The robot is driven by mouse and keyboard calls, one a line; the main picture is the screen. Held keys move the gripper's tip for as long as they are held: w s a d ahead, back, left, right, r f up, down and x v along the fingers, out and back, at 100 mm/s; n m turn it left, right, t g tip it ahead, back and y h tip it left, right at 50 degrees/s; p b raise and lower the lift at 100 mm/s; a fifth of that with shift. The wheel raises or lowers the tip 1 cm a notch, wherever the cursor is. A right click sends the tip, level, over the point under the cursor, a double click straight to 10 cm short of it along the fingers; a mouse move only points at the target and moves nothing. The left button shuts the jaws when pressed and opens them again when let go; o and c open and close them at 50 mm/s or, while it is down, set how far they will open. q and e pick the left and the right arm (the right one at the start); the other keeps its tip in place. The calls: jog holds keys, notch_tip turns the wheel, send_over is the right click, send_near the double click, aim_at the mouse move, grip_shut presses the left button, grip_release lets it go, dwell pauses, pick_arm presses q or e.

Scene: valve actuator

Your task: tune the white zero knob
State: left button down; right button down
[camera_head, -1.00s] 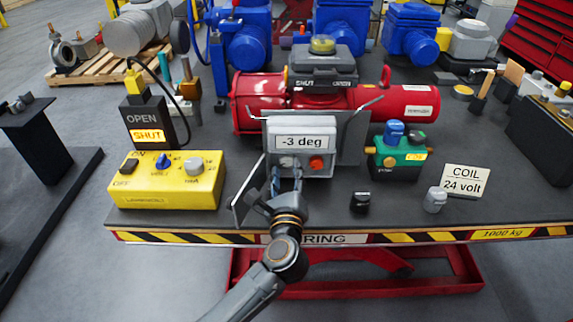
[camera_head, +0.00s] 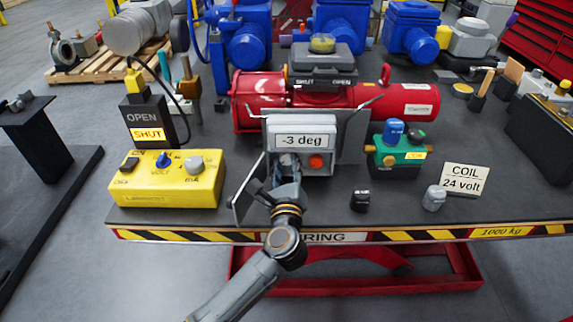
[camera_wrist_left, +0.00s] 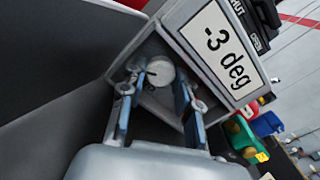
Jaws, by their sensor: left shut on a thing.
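The grey box (camera_head: 328,130) in front of the red actuator shows "-3 deg" on its display (camera_head: 305,141). The white zero knob (camera_wrist_left: 160,72) is on the box's front, below the display in the wrist view. My left gripper (camera_head: 287,170) covers it in the head view. In the wrist view, the left gripper's blue-padded fingers (camera_wrist_left: 155,90) are on either side of the knob and shut on it. An orange-red knob (camera_head: 316,161) sits just to the right on the same face. My right gripper is not in view.
The box's open door (camera_head: 247,190) stands close on the left of my gripper. A yellow control box (camera_head: 165,190) is farther left, and a green unit (camera_head: 400,154) is to the right.

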pick_arm(q)
jog(key=m+p, duration=0.3)
jog(key=m, duration=0.1)
jog(key=shift+r, duration=0.15)
jog(key=shift+m+p, duration=1.05)
jog(key=shift+m, duration=0.45)
jog(key=c, duration=1.2)
grip_release()
jog(key=s, duration=1.2)
